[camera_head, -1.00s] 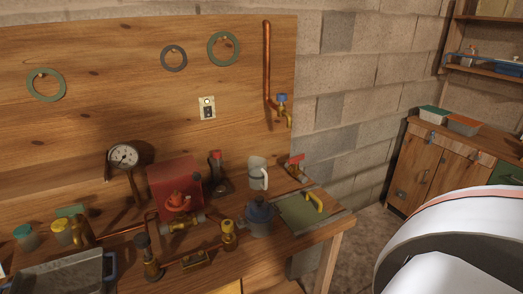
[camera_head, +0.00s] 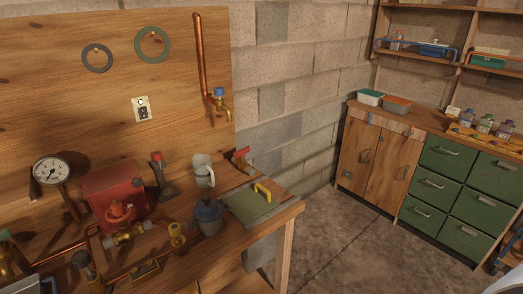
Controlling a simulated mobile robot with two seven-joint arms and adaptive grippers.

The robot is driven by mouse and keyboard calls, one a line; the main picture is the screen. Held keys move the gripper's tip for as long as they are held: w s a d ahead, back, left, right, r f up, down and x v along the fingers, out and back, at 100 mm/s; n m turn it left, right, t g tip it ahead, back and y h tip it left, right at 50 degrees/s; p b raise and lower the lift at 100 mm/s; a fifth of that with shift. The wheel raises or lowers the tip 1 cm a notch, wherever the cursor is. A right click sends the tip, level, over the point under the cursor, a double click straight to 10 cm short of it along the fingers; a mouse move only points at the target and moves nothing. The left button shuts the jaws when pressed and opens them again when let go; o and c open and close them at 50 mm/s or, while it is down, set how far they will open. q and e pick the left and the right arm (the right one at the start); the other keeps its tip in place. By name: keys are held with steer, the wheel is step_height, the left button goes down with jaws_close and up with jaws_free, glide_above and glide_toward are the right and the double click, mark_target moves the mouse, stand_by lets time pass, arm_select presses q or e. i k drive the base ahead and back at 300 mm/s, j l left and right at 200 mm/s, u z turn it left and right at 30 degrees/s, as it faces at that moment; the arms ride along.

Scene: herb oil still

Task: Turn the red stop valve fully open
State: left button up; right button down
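A brass valve (camera_head: 125,235) with a red-orange round handle (camera_head: 119,211) sits in the pipework on the wooden workbench, in front of a red box (camera_head: 113,190). A second valve with a red lever (camera_head: 241,152) stands at the back right of the bench, near the wall. I cannot tell from this view how far either is turned. Neither of my grippers is in view.
A gauge (camera_head: 50,171), a blue-grey lidded pot (camera_head: 208,216), a light mug (camera_head: 203,170) and a green board with a yellow handle (camera_head: 245,206) crowd the bench. Open floor (camera_head: 350,245) lies right of it, before green drawers (camera_head: 450,158).

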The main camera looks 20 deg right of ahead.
mark_target(241, 153)
steer(key=z, duration=0.5)
steer(key=i+l+z, duration=0.7)
steer(key=l+z, duration=0.15)
steer(key=i+l+z, duration=0.25)
steer(key=i+z, duration=0.15)
steer(key=i+l+u, duration=0.15)
steer(key=i, duration=0.4)
steer(key=i+l+u, duration=0.15)
steer(key=i+l, duration=0.2)
steer(key=i, duration=0.15)
steer(key=i+u, duration=0.1)
steer(key=u, duration=0.4)
steer(key=i+u, duration=0.15)
steer(key=u, duration=0.35)
steer(key=i+l+u, duration=0.1)
steer(key=u, duration=0.4)
steer(key=l+u, duration=0.15)
steer(key=u, duration=0.35)
steer(key=i+l+u, duration=0.1)
steer(key=u, duration=0.35)
steer(key=l+u, duration=0.25)
steer(key=u, duration=0.25)
